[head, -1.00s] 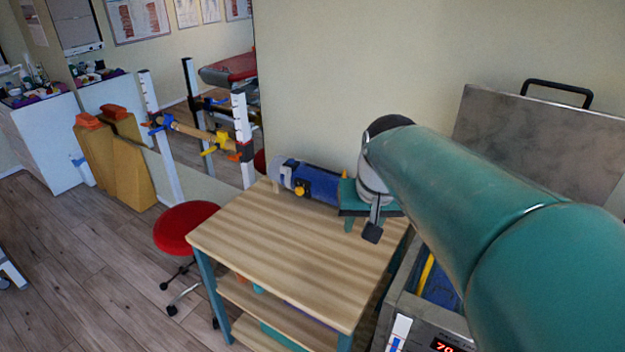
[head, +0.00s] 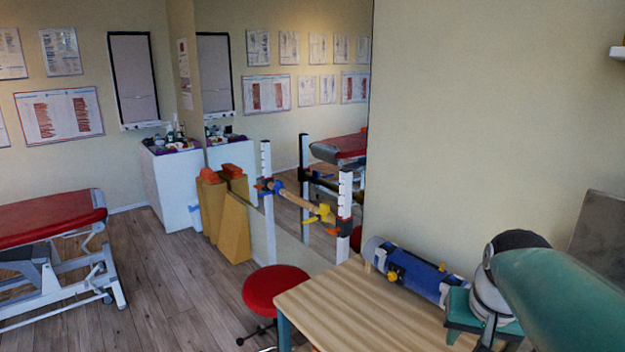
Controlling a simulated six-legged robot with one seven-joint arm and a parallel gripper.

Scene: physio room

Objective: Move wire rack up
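No wire rack can be made out in the current head view. My gripper (head: 474,322) is at the lower right, at the end of my teal arm, over the right part of the wooden table. My arm hides part of it and the frame's lower edge lies close below, so its opening cannot be judged. The steel heating unit seen earlier is mostly out of frame; a grey metal panel (head: 601,240), apparently its raised lid, shows at the right edge.
A wooden table (head: 345,305) carries a blue cylinder (head: 415,272) with yellow knobs, close to my gripper. A red stool (head: 275,288) stands left of the table. A red treatment couch (head: 45,218) is at far left. Open floor (head: 170,285) lies between.

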